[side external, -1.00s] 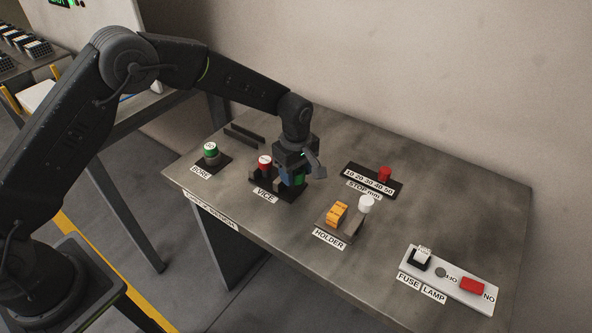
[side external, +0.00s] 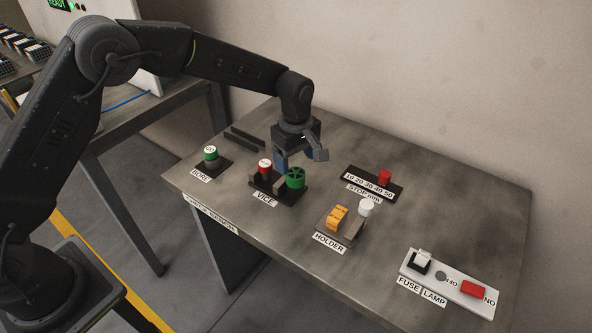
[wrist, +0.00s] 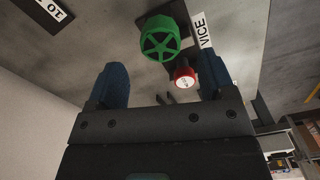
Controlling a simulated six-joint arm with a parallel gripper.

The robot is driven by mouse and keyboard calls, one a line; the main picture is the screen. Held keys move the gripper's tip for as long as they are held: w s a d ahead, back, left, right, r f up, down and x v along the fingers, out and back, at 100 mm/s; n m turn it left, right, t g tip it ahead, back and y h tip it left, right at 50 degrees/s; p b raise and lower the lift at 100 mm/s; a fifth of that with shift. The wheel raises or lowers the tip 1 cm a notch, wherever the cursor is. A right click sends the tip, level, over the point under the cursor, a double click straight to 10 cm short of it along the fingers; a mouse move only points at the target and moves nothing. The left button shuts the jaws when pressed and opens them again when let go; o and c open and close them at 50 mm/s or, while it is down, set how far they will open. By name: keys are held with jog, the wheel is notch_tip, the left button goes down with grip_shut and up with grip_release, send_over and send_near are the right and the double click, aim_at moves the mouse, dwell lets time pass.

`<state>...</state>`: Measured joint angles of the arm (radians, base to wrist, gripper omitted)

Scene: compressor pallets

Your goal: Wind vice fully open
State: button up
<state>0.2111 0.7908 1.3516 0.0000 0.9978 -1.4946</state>
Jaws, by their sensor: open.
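The vice (side external: 266,184) sits on a dark base behind its VICE label, with a green spoked handwheel (side external: 296,178) on its right side and a red, white-topped piece (side external: 265,167) at its left. My gripper (side external: 299,161) hangs above and behind the vice, apart from the handwheel. In the wrist view the two blue fingers are spread wide with nothing between them. The green handwheel (wrist: 160,38) and the red piece (wrist: 184,75) show beyond the fingertips there. How far the vice jaws are apart cannot be told.
The green-topped BORE piece (side external: 211,154) stands to the left. The STOP mm strip with a red knob (side external: 384,177) is to the right. The HOLDER with an orange block (side external: 337,215) and the FUSE/LAMP panel (side external: 447,281) are nearer the front right. Bare table lies between them.

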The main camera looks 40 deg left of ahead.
aim_at(295, 173)
notch_tip(295, 173, up, 8)
jog(key=shift+r, duration=0.2)
jog(key=s+a+r+m+t, duration=0.2)
jog(key=s+a+r+m, duration=0.2)
jog(key=s+r, duration=0.35)
jog(key=s+a+r+m+t, duration=0.1)
jog(key=s+a+r+m, duration=0.3)
jog(key=s+r, duration=0.3)
jog(key=s+a+f+m+t, duration=0.1)
jog(key=s+f+m, duration=0.1)
jog(key=s, duration=0.6)
jog(key=s+a+f+m+t, duration=0.1)
jog(key=s+m, duration=0.3)
jog(key=s, duration=0.4)
jog(key=shift+a+f+m+t, duration=0.3)
jog(key=shift+a+f+m, duration=0.1)
jog(key=shift+a+f, duration=0.15)
